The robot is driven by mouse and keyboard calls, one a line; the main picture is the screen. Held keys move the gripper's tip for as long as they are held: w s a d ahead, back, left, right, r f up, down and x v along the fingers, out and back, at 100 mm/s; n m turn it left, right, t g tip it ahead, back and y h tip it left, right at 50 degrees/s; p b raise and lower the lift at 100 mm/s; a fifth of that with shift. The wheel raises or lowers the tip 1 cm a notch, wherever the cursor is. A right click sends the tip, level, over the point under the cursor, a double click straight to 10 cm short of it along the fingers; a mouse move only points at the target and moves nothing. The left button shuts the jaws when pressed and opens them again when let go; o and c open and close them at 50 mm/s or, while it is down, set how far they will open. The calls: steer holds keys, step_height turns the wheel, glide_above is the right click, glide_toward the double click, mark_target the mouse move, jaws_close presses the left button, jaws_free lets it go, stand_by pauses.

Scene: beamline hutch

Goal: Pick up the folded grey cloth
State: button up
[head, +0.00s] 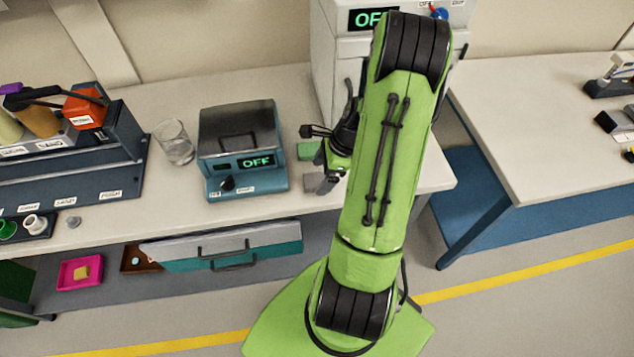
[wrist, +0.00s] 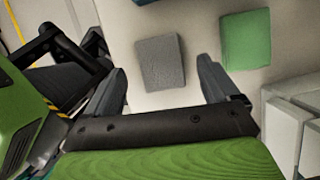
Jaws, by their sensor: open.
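The folded grey cloth (wrist: 161,62) lies flat on the pale bench top in the wrist view, a small grey square. In the head view a bit of the grey cloth (head: 311,183) shows beside my gripper, which partly hides it. My gripper (wrist: 163,78) is open, with one finger on either side of the cloth in the picture and nothing held. I cannot tell how high the fingertips are above the bench. In the head view my gripper (head: 328,183) is beside the grey and green pieces.
A green block or cloth (wrist: 246,39) lies close to the grey cloth, on the right in the wrist view. A hotplate-like box marked OFF (head: 243,150) stands left of it, then a glass (head: 174,142). A tall white cabinet (head: 328,60) stands behind.

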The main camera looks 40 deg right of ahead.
mark_target(320, 179)
steer(key=shift+x, duration=1)
steer(key=shift+d, duration=0.1)
steer(key=c, duration=1.2)
step_height(320, 179, up, 10)
steer(key=p, duration=0.2)
